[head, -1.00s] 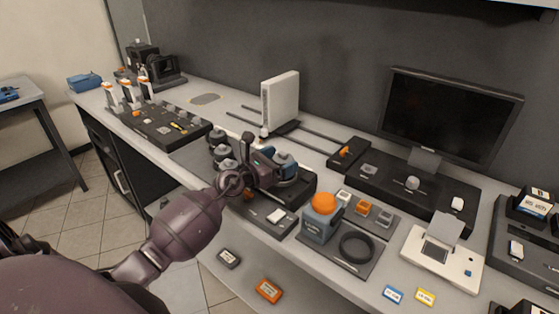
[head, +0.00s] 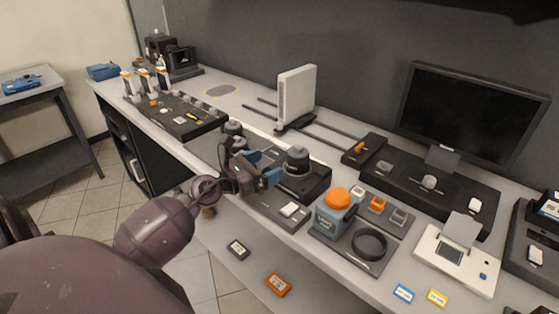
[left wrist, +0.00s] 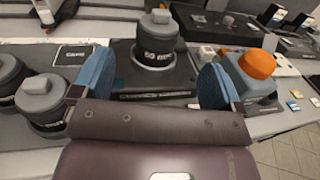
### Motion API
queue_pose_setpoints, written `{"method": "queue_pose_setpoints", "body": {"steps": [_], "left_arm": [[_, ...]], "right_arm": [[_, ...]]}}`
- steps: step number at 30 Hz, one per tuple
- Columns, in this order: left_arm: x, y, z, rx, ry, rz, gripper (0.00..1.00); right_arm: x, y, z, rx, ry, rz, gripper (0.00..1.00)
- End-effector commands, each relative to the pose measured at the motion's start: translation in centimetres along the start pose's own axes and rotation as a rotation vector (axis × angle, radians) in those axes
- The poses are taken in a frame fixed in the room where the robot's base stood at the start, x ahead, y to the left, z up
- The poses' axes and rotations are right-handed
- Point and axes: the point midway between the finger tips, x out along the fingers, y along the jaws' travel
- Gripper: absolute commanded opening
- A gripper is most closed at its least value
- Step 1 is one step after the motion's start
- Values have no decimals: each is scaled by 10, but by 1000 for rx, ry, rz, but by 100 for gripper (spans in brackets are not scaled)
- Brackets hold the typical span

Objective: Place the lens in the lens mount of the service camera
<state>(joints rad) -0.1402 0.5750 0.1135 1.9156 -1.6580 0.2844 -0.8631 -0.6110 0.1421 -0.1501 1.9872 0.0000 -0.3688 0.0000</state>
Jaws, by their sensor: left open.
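A dark lens with a grey cap (head: 297,158) stands upright on the black service camera block (head: 318,190). In the left wrist view the lens (left wrist: 156,42) sits over the round mount on the block (left wrist: 140,88); how deep it is seated is hidden. My left gripper (head: 263,167) is open and empty, just left and in front of the lens. Its blue fingers (left wrist: 155,82) are spread wide on either side of the lens's line and are apart from it. My right gripper is not in view.
Other capped lenses (left wrist: 42,97) stand left of the block. A blue-grey device with an orange dome (head: 338,197) and a black ring (head: 369,244) are to the right. A white upright panel (head: 296,95) stands behind. A monitor (head: 470,110) is at the back right.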

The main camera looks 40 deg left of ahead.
Motion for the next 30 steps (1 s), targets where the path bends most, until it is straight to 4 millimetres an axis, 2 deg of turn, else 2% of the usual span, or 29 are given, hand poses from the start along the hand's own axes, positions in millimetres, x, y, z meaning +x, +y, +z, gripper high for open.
{"method": "queue_pose_setpoints", "body": {"steps": [3,8,18,26,30], "left_arm": [[-14,0,-2,-1,2,1,92],[-22,0,-1,-1,1,0,92],[-24,0,0,0,0,0,92],[-23,0,0,-2,-1,0,92],[-26,-4,3,-78,-41,22,92]], "right_arm": [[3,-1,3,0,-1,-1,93],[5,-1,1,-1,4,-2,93],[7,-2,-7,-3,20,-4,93],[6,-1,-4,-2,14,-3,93],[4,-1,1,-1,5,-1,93]]}}
